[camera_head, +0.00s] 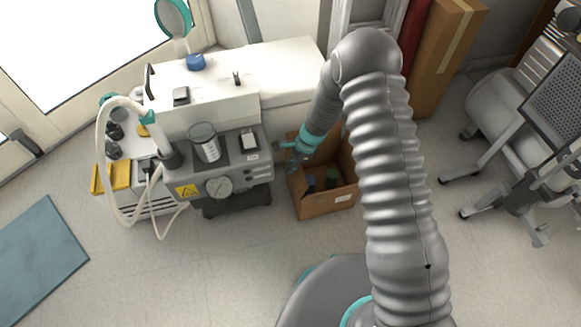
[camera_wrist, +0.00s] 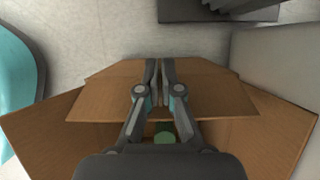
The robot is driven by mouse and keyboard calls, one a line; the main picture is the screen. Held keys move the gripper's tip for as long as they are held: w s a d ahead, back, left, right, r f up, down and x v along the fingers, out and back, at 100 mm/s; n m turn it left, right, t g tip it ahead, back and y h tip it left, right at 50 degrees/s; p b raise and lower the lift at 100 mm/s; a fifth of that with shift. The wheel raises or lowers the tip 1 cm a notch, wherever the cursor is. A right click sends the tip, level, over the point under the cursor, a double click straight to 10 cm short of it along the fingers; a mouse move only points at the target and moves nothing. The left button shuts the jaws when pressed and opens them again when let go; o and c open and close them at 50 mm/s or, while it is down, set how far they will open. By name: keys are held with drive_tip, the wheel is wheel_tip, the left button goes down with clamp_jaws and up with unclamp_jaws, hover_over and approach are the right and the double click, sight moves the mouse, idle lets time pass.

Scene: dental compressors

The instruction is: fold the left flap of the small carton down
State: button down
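The small carton (camera_head: 325,204) is brown and open, on the floor beside the white-and-grey compressor unit. In the wrist view, one brown flap (camera_wrist: 35,128) spreads out at the left and another (camera_wrist: 281,130) at the right. A broad cardboard panel (camera_wrist: 105,98) spans the middle, below and around my fingers. My gripper (camera_wrist: 160,68) is over this panel, its fingers side by side with only a thin gap. I see nothing held between them; contact with the panel is unclear. In the head view my gripper (camera_head: 294,157) is at the carton's back-left corner, partly hidden.
A green item (camera_head: 332,178) and a dark blue item (camera_head: 310,184) are inside the carton. The compressor unit (camera_head: 215,165) stands close at the left. A tall brown box (camera_head: 440,60) is behind at the right. Floor in front is clear.

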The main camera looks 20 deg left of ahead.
sight(298, 168)
drive_tip(key=shift+d+f+b, duration=0.1)
drive_tip(key=shift+f+b, duration=0.05)
drive_tip(key=shift+b, duration=0.25)
drive_tip(key=y+b, duration=0.1)
drive_tip(key=b, duration=0.1)
drive_tip(key=d+g+y+b, duration=0.1)
drive_tip(key=b, duration=0.1)
drive_tip(key=shift+w+f, duration=0.25)
drive_tip(key=shift+w, duration=0.15)
drive_tip(key=g+y+b, duration=0.1)
drive_tip(key=b, duration=0.1)
drive_tip(key=d+y+b, duration=0.1)
drive_tip(key=shift+w+g+y+b, duration=0.3)
drive_tip(key=shift+g+y+b, duration=0.05)
drive_tip(key=shift+g+y, duration=0.05)
drive_tip(key=shift+w+d+g+y+b, duration=0.15)
drive_tip(key=shift+d+g+y+b, duration=0.1)
drive_tip(key=shift+g+y+b, duration=0.25)
drive_tip(key=shift+w+d+g+y+b, duration=0.1)
drive_tip(key=shift+d+g+y+b, duration=0.15)
drive_tip(key=shift+y+b, duration=0.45)
drive_tip(key=c, duration=1.4)
unclamp_jaws()
drive_tip(key=shift+o, duration=0.2)
